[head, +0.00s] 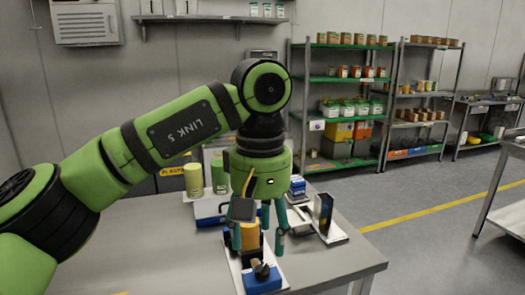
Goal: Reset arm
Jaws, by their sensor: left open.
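My left arm, green and black, comes in from the left and bends down over the grey table (330,262). My left gripper (258,238) points down with its teal fingers spread apart. Between and behind the fingers is an orange-yellow part (249,236) of a small device on a white base. I cannot tell whether the fingers touch it. A blue block with a black knob (263,279) sits at the front of that base. My right gripper is not in view.
A dark upright panel on a white base (323,212) stands just right of the gripper. The table's right front area is bare. Green shelves (345,115) stand across the floor.

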